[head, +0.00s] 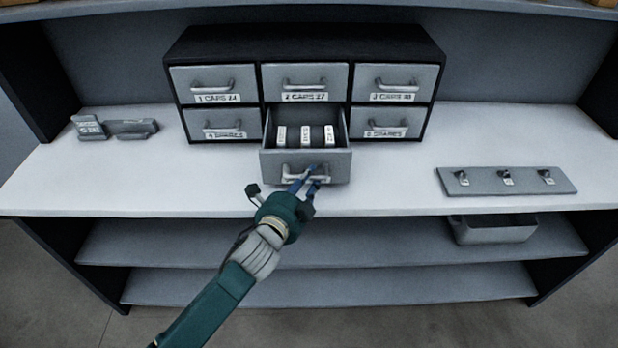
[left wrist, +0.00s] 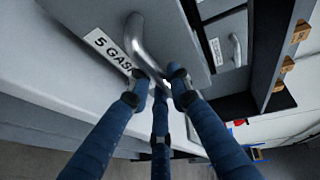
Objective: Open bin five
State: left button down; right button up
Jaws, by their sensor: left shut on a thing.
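Bin five (head: 338,168) is the lower middle drawer of a black cabinet (head: 300,42). It stands pulled out, and several items with white labels (head: 305,134) show inside it. My left gripper (head: 308,180) is at the drawer's front and shut on its curved grey handle (head: 292,176). In the left wrist view the handle (left wrist: 150,45) passes between the blue fingers (left wrist: 160,88), beside a label (left wrist: 108,50) starting with "5 GAS". The fingers partly hide the handle. My right gripper is not in view.
The other drawers, such as the upper middle one (head: 305,76), look shut. Grey blocks (head: 130,128) lie at the left of the white worktop (head: 190,185). A plate with three small fittings (head: 505,188) lies at the right. A grey tray (head: 495,230) sits on the shelf below.

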pick_arm(q)
jog(key=c, duration=1.6)
grip_release()
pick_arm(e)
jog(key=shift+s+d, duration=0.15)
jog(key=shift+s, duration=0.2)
pick_arm(q)
jog(key=shift+a, duration=0.1)
jog(key=v, duration=1.2)
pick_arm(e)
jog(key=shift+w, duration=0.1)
